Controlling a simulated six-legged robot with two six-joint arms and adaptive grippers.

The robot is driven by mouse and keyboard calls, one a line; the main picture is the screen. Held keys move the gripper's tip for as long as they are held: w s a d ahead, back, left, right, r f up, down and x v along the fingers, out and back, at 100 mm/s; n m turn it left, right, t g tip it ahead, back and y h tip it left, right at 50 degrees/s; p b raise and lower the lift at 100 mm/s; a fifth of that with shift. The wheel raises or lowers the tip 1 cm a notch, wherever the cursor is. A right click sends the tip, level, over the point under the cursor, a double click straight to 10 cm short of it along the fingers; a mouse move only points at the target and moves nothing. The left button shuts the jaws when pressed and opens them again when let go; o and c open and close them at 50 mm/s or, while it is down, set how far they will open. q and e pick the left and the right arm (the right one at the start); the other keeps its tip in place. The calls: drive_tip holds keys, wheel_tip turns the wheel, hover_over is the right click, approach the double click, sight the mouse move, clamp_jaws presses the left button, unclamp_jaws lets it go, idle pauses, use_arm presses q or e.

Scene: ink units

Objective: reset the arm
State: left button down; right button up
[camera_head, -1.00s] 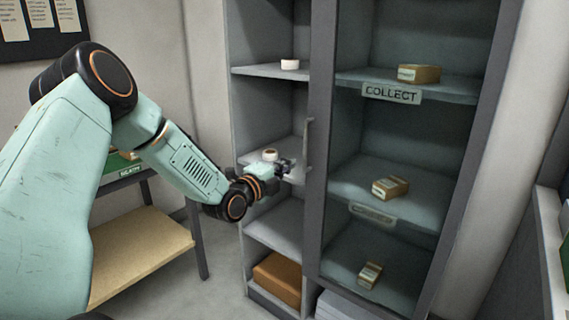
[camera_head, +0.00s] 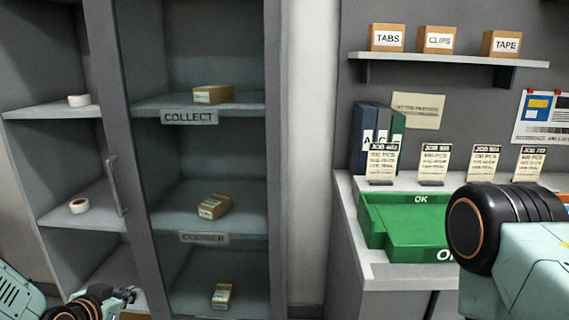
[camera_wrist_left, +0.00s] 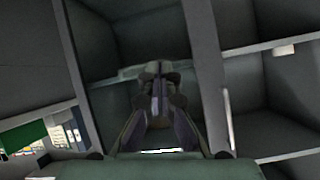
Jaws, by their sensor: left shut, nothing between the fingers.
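My left gripper (camera_head: 128,294) is at the bottom left of the head view, in front of the lower part of the grey cabinet (camera_head: 133,190). Its fingers are shut and empty; they also show shut in the left wrist view (camera_wrist_left: 158,72), with cabinet compartments beyond. Part of my left arm is cut off by the frame edge. My right arm shows at the right edge of the head view, but its gripper is out of view.
White rolls sit on the left shelves, one upper (camera_head: 79,100), one lower (camera_head: 79,205). Small boxes (camera_head: 213,94) stand on the right shelves. A handle (camera_head: 116,184) sticks out from the cabinet. A counter at right holds a green OK tray (camera_head: 372,228) and job cards (camera_head: 434,162).

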use_arm(q)
drive_tip(key=s+d+f+n+g, duration=0.2)
drive_tip(key=s+d+f+g, duration=0.15)
drive_tip(key=s+f, duration=0.4)
drive_tip(key=s+d+f+n+g, duration=0.3)
drive_tip(key=s+d+f, duration=0.2)
drive_tip(key=s, duration=0.5)
drive_tip(key=s+d+f+g, duration=0.1)
drive_tip(key=s+f+g, duration=0.1)
drive_tip(key=s, duration=0.7)
drive_tip(key=s+d+f+m+g, duration=0.1)
drive_tip(key=s+f+g, duration=0.2)
drive_tip(key=s, duration=0.7)
drive_tip(key=shift+d+f, duration=0.2)
drive_tip(key=shift+f, duration=0.05)
drive_tip(key=shift+s+g, duration=0.1)
drive_tip(key=shift+g, duration=0.15)
